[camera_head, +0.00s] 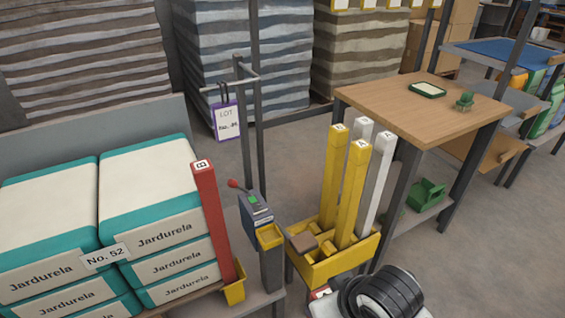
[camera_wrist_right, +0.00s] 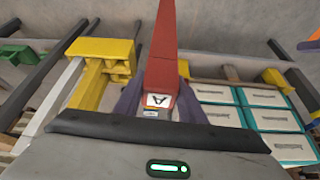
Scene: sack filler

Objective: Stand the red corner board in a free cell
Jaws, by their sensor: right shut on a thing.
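My right gripper (camera_wrist_right: 157,108) is shut on a red corner board (camera_wrist_right: 160,62) near its end, which bears a white label with a letter A. The board reaches away from the gripper, beside the yellow rack. In the head view only its labelled red end (camera_head: 320,293) shows, at the bottom beside my right wrist. The yellow rack (camera_head: 345,265), also in the right wrist view (camera_wrist_right: 108,48), holds two yellow boards (camera_head: 350,195) and two white boards (camera_head: 377,180) upright at its back and right. Its front left has lower cells, partly hidden. My left gripper is out of view.
Another red board (camera_head: 212,220), labelled B, stands by the teal and white sacks (camera_head: 150,190), its foot at a small yellow holder (camera_head: 235,291). A brown block (camera_head: 303,241) sits at the rack's left. A control post (camera_head: 257,215) and wooden table (camera_head: 430,110) flank the rack.

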